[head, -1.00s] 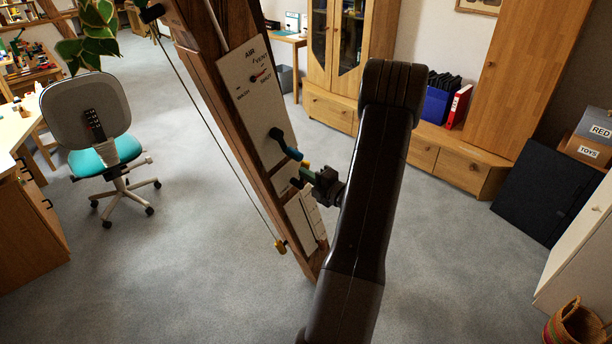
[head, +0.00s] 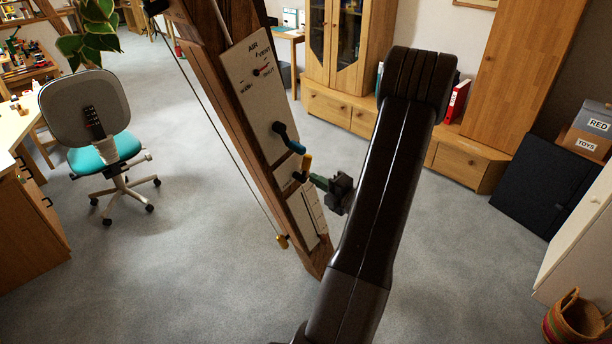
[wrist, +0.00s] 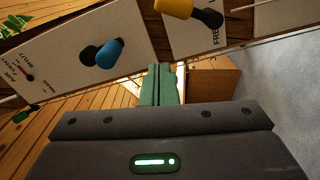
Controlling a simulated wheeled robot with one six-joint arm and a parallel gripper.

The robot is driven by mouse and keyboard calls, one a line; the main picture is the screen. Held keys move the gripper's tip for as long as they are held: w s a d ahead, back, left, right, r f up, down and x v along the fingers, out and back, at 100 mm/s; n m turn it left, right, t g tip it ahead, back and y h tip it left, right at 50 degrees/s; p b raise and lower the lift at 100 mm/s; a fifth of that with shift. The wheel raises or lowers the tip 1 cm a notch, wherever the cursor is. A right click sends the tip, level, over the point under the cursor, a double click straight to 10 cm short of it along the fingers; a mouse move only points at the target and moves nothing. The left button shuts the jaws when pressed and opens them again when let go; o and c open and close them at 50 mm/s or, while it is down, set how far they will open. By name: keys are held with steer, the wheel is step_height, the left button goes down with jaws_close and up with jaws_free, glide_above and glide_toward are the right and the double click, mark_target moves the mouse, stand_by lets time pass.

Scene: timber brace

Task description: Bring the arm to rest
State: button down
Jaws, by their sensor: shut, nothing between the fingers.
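My gripper (head: 315,180) is shut and empty, just right of the timber brace (head: 215,75) in the head view. Its green fingers (wrist: 158,85) lie together in the wrist view. The brace leans and carries a white panel with an AIR dial (head: 258,71). A blue-handled lever (head: 295,146) and a yellow-handled lever (head: 306,162) stick out from it. In the wrist view, the blue handle (wrist: 109,53) is left of the fingers and the yellow handle (wrist: 174,7) is above them. The fingers look apart from both handles. My dark arm link hides part of the cabinet.
An office chair (head: 87,118) stands left, beside a desk (head: 18,125). A low wooden cabinet (head: 462,165) runs along the back. Boxes (head: 592,128), a black panel (head: 545,178) and a basket (head: 574,318) are at right. Grey floor is open around.

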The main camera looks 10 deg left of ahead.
mark_target(304, 172)
steer(key=shift+b+v, duration=0.3)
steer(key=shift+v, duration=1.95)
steer(key=shift+a, duration=0.1)
steer(key=w+a+f+p, duration=0.1)
steer(key=w+a, duration=0.5)
steer(key=w, duration=0.3)
steer(key=shift+w+a, duration=0.2)
steer(key=shift+a, duration=0.1)
